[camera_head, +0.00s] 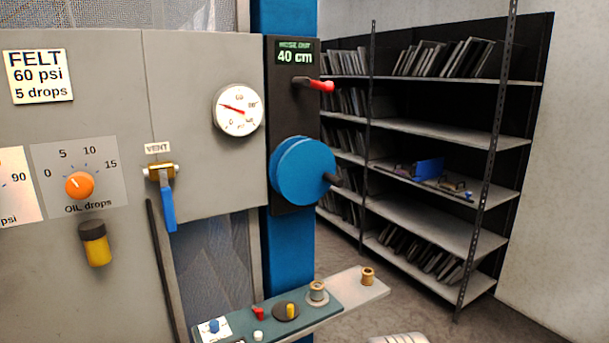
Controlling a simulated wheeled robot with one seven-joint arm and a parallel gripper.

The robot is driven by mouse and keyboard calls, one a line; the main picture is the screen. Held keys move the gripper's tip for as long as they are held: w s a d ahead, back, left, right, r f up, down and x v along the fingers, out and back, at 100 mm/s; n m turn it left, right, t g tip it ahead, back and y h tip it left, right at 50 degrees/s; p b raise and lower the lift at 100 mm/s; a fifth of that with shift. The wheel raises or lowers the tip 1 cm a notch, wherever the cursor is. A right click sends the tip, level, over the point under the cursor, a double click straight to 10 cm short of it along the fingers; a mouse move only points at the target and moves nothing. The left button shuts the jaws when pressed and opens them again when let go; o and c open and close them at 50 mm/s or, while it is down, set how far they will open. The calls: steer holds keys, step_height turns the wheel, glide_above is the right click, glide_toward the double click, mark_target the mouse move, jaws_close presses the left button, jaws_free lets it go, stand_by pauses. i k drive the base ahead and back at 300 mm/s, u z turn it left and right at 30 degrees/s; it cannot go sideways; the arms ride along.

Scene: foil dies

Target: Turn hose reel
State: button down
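The hose reel (303,172) is a blue round drum on a black plate (291,118) fixed to a blue post. A dark crank handle (345,185) sticks out from its right side. Above it a small display (294,53) reads 40 cm, with a small heading that looks like "HOSE OUT". A red-tipped lever (320,85) points right, between the display and the reel. No hose shows clearly. My gripper's fingers are not in view. A pale ribbed piece (398,339) at the bottom edge is too cut off to identify.
A grey panel at left holds a pressure gauge (238,110), a blue-handled vent valve (166,195) and an orange oil knob (80,185). A narrow ledge (345,297) with small parts juts out below the reel. Shelves (440,130) stand behind at right.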

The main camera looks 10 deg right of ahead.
mark_target(302, 169)
steer(key=z, duration=0.25)
steer(key=k, duration=0.3)
steer(key=z, duration=0.85)
steer(key=i, duration=0.95)
steer(key=u, duration=1.25)
steer(key=i, duration=0.65)
steer(key=u, duration=0.7)
